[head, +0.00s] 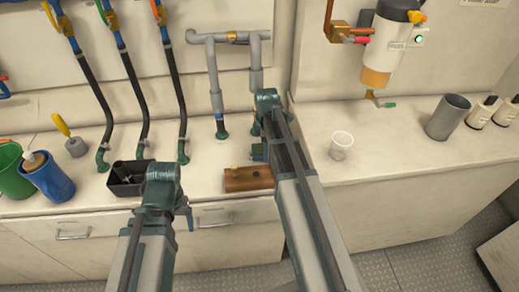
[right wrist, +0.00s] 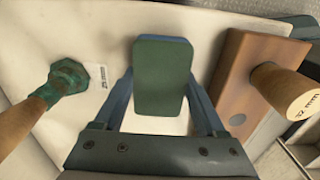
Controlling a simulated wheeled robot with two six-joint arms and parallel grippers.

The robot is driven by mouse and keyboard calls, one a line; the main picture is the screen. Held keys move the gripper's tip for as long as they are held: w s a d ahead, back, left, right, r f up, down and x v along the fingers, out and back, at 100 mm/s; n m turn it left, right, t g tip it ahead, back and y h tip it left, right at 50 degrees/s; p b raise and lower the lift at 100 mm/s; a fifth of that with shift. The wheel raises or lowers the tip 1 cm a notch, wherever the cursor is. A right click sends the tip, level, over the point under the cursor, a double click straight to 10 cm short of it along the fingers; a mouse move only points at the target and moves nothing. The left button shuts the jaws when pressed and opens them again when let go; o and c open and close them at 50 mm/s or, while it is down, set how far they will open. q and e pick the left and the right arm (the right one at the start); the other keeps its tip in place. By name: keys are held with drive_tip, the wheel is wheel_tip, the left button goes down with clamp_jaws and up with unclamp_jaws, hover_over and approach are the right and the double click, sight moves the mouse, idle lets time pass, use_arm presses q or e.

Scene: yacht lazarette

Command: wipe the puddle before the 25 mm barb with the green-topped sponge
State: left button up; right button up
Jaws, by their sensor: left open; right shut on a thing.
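In the right wrist view my right gripper (right wrist: 160,105) is shut on the green-topped sponge (right wrist: 162,75), its fingers at both sides and its green face toward the camera. It holds the sponge over the white counter.
A wooden block (head: 248,179) lies close by; its peg (right wrist: 290,90) reads 32 mm. A black tray (head: 125,180), blue cup (head: 50,178) and green cup (head: 12,170) stand left. Hoses drop to the counter behind.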

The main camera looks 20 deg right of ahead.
sight(246, 157)
drive_tip(key=shift+s+d, duration=0.2)
drive_tip(key=shift+d, duration=0.5)
drive_tip(key=shift+a, duration=0.1)
drive_tip(key=shift+w+a+f, duration=0.1)
drive_tip(key=shift+w+a, duration=0.15)
drive_tip(key=shift+a, duration=0.75)
drive_tip(key=shift+w+a, duration=0.25)
drive_tip(key=shift+a, duration=0.75)
drive_tip(key=shift+w+a, duration=0.2)
drive_tip(key=shift+a, duration=0.5)
drive_tip(key=shift+w+a, duration=0.25)
drive_tip(key=shift+a, duration=0.4)
drive_tip(key=shift+w+a, duration=0.2)
drive_tip(key=shift+a, duration=0.5)
drive_tip(key=shift+f, duration=0.1)
drive_tip(key=shift+d, duration=0.1)
